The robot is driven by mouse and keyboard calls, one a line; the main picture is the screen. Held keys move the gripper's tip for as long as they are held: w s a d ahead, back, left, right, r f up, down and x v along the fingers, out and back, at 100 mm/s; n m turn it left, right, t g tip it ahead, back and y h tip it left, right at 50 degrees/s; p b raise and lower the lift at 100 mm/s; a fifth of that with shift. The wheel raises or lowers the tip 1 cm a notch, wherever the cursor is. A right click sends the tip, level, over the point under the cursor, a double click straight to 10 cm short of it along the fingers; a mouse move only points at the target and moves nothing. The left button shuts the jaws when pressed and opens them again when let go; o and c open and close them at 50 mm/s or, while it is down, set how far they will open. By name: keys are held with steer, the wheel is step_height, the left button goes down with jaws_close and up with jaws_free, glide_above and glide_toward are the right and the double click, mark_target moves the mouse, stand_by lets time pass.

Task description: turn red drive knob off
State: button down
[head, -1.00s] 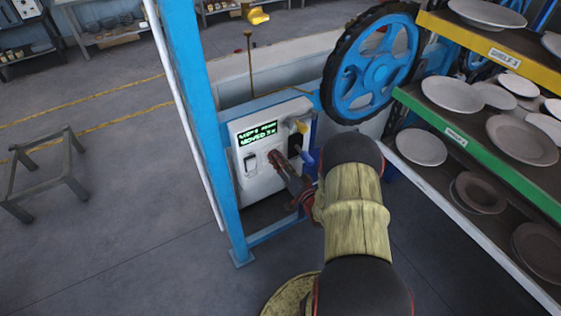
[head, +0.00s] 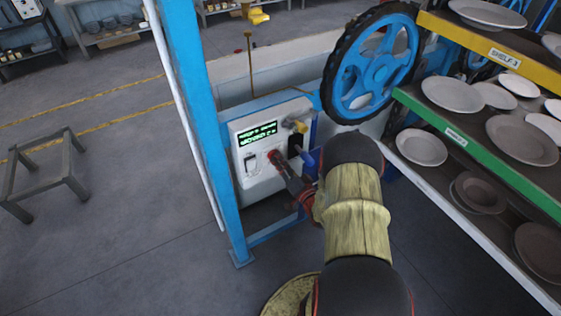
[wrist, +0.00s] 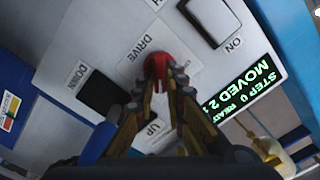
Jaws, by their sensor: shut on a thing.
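The red drive knob (wrist: 158,64) is on the white control panel (wrist: 60,75), beside the DRIVE label (wrist: 138,44). My gripper (wrist: 162,78) is shut on the knob, one dark fingertip on each side, with the knob's red top showing beyond the tips. In the head view my gripper (head: 279,164) reaches the panel (head: 247,187) from the lower right. The knob (head: 272,154) shows there only as a small red patch. My fingers hide part of it, and I cannot read its exact pointing direction.
A black switch (wrist: 103,92) sits between the DOWN and UP labels. A rocker switch (wrist: 212,18) is marked ON. A lit display (wrist: 250,92) is near. A blue post (head: 195,120), blue wheel (head: 372,65) and plate shelves (head: 470,150) flank the panel.

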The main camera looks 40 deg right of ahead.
steer(key=shift+f+n, duration=0.1)
steer(key=shift+n, duration=0.2)
steer(key=n+b, duration=0.4)
steer(key=n, duration=0.1)
steer(key=n+b, duration=0.4)
steer(key=n, duration=0.2)
steer(key=a+n+b, duration=0.1)
steer(key=n+b, duration=0.4)
steer(key=n, duration=0.1)
steer(key=shift+w, duration=0.1)
stand_by(0.5)
steer(key=c, duration=1.9)
jaws_free()
steer(key=shift+o, duration=0.3)
